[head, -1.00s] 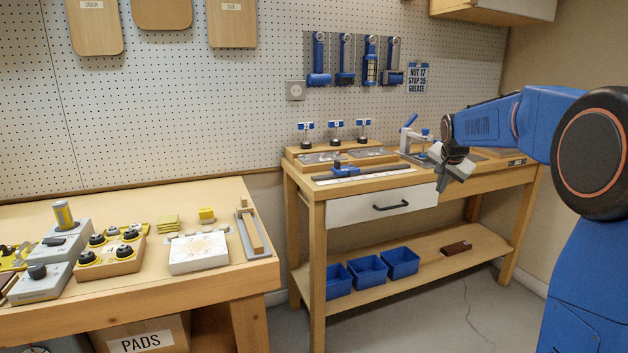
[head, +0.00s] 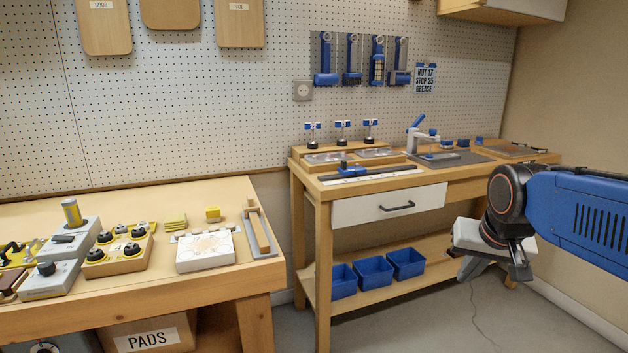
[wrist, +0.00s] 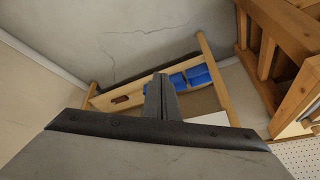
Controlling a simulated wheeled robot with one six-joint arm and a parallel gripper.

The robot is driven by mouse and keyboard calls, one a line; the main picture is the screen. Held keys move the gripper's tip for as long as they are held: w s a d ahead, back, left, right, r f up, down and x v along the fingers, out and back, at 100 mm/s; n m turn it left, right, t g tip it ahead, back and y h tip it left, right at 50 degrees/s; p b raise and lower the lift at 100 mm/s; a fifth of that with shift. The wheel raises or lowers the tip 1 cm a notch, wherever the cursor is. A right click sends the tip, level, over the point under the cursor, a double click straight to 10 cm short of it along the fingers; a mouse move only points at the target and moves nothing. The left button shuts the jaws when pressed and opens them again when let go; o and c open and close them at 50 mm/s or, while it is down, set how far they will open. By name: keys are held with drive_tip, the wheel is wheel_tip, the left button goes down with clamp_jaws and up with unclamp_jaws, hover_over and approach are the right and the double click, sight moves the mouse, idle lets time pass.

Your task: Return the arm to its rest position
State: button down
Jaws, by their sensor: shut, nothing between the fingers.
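My gripper (head: 522,272) hangs at the right of the head view, in front of the right bench and lower than its top. It points downward and holds nothing. In the wrist view my gripper's fingers (wrist: 161,95) are together, with the floor and the bench's lower shelf beyond them. My blue arm reaches in from the right edge of the head view. The fingers touch nothing that I can see.
The right bench (head: 310,207) has a white drawer (head: 370,210), shut. Blue bins (head: 375,272) stand on its lower shelf. The left bench (head: 120,300) carries several parts.

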drive_tip(key=s+a+f+n, duration=0.1)
drive_tip(key=s+f, duration=0.3)
drive_tip(key=s, duration=0.3)
drive_tip(key=s+a+f+n, duration=0.1)
drive_tip(key=s+f+n, duration=0.1)
drive_tip(key=s+f, duration=0.2)
drive_tip(key=s, duration=0.3)
drive_tip(key=shift+s+a+f+g+y, duration=0.25)
drive_tip(key=shift+s+g+y, duration=0.05)
drive_tip(key=shift+s, duration=0.05)
drive_tip(key=shift+w+r, duration=0.1)
